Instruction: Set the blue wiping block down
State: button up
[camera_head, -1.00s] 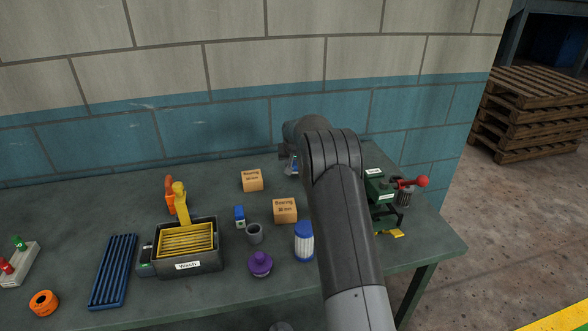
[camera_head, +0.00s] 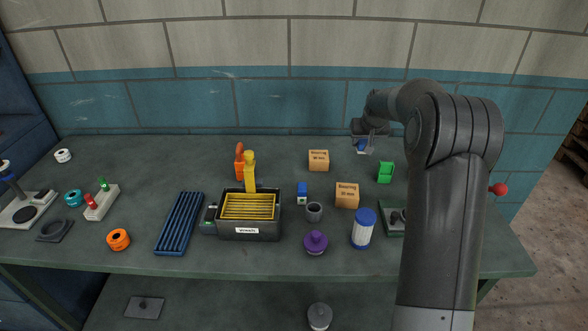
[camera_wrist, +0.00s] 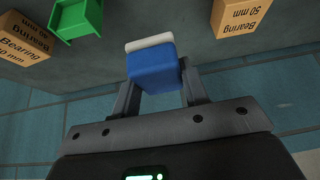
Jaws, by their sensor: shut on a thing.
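The blue wiping block (camera_wrist: 152,68) has a white layer along one side. It sits between the two fingers of my gripper (camera_wrist: 160,88) in the wrist view, and the fingers are shut on it. In the head view my gripper (camera_head: 368,146) is over the back right of the table, and the block (camera_head: 361,148) shows as a small blue patch partly hidden by the fingers. I cannot tell whether the block touches the tabletop. A green open holder (camera_head: 385,173) stands in front of my gripper, and it also shows in the wrist view (camera_wrist: 78,20).
Two cardboard bearing boxes (camera_head: 318,160) (camera_head: 347,195) stand left and front of my gripper. The tiled wall (camera_head: 250,107) is close behind. The back left tabletop is largely clear.

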jog(key=s+a+n+y, duration=0.1)
jog(key=s+a+n, duration=0.1)
jog(key=a, duration=0.7)
jog(key=s+a+n+y, duration=0.1)
jog(key=s+a+n, duration=0.1)
jog(key=a, duration=0.6)
send_over(276, 172)
jog(key=s+d, duration=0.1)
jog(key=s, duration=0.1)
notch_tip(276, 172, down, 6)
jog(key=shift+f, duration=0.2)
jog(key=shift+w+a+f, duration=0.1)
jog(key=shift+a+f, duration=0.15)
jog(key=shift+f, duration=1.95)
jog(key=shift+f, duration=0.2)
jog(key=o, duration=1)
jog(key=shift+c, duration=0.2)
jog(key=shift+r, duration=0.1)
